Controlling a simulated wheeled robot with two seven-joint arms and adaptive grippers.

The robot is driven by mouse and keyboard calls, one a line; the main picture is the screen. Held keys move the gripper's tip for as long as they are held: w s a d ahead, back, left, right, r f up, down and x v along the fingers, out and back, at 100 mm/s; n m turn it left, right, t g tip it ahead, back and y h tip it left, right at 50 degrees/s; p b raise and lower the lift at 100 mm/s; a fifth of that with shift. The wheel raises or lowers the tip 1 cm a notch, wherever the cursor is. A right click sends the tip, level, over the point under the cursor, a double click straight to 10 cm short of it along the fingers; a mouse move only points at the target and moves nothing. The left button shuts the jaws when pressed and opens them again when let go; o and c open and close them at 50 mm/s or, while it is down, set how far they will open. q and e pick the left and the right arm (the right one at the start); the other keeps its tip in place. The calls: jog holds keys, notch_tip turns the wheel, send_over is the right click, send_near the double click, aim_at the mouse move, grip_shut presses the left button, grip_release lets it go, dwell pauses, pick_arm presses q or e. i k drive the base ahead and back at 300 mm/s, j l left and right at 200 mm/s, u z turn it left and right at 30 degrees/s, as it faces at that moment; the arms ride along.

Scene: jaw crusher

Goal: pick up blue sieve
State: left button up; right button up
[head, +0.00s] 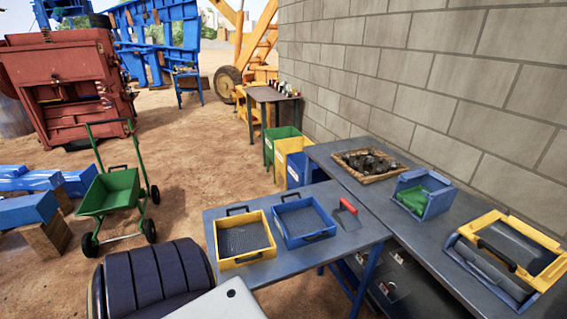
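The blue sieve (303,221) is a square blue frame with a dark mesh floor and dark handles at its far and near sides. It sits flat on the grey table (348,243), just right of a yellow sieve (243,239) of similar shape. Neither of my grippers shows in the head view, so nothing is seen touching the sieve.
A red-handled tool (347,206) lies right of the blue sieve. The longer bench (375,203) holds a tray of dark rocks (369,165), a blue box with green inside (424,193) and a yellow-framed machine (510,254). A green cart (112,192) stands left on open dirt.

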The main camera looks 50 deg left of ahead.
aim_at(300, 241)
jog(key=k+l+u, duration=0.1)
jog(key=u, duration=1.4)
jog(key=k+z, duration=0.2)
jog(key=z, duration=0.15)
